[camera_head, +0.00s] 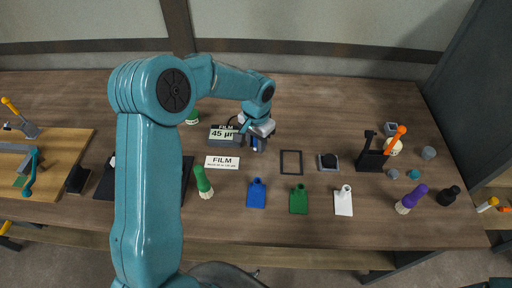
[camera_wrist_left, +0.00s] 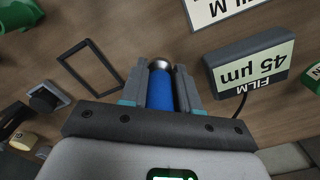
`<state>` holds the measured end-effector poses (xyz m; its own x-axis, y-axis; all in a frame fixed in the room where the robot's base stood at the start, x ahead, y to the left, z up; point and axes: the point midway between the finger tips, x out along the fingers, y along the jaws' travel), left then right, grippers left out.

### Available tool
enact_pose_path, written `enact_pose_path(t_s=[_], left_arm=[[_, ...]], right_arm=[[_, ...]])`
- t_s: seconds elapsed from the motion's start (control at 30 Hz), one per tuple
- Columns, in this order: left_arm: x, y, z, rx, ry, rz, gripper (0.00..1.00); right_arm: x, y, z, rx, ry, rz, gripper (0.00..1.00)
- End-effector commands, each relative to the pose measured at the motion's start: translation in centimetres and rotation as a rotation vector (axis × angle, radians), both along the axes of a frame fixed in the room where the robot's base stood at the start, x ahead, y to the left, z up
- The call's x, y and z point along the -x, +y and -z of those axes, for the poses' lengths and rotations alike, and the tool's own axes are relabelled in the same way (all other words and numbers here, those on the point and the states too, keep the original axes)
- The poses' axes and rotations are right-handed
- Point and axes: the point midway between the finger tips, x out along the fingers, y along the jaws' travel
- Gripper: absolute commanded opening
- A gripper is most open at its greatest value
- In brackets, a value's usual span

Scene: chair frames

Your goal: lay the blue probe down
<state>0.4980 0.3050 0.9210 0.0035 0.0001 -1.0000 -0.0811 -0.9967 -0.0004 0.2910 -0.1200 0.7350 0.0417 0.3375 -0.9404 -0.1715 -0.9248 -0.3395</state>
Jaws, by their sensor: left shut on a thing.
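The blue probe (camera_wrist_left: 160,90) is a short blue cylinder with a silver tip, seen in the left wrist view. My left gripper (camera_wrist_left: 161,78) is shut on it, one finger on each side. In the head view my left gripper (camera_head: 258,143) is at the middle of the table, and it mostly hides the probe. A dark gauge box reading "FILM 45 µm" (camera_head: 223,134) lies just left of the gripper. It also shows in the left wrist view (camera_wrist_left: 248,66), with a thin dark cable near it. I cannot tell whether the probe touches the table. My right gripper is not in view.
A black square frame (camera_head: 291,162) lies right of the gripper. A white FILM card (camera_head: 222,162), a green-handled brush (camera_head: 202,181) and blue (camera_head: 257,193), green (camera_head: 299,199) and white (camera_head: 343,201) tags lie in front. A black stand (camera_head: 373,158) is farther right. Bare tabletop lies behind the frame.

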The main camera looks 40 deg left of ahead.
Motion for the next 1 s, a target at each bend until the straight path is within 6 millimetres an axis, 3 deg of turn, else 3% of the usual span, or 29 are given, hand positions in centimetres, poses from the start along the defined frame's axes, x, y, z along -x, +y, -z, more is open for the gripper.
enact_pose_path(t_s=[0.2,0.6,0.63,0.7,1.0], left_arm=[[0.0,0.2,3.2,0.001,0.003,-0.001,0.0],[0.0,0.2,3.9,0.0,0.001,-0.001,0.0],[0.0,0.2,3.7,0.0,0.001,-0.001,0.4],[0.0,0.2,3.6,0.0,0.001,-0.001,0.56],[0.0,0.2,3.4,0.0,0.001,-0.001,0.56]], right_arm=[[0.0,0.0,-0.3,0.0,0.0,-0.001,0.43],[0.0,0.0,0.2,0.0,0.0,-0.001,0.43],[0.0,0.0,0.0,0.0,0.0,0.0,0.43],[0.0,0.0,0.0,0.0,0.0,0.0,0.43],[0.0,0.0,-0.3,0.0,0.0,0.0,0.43]])
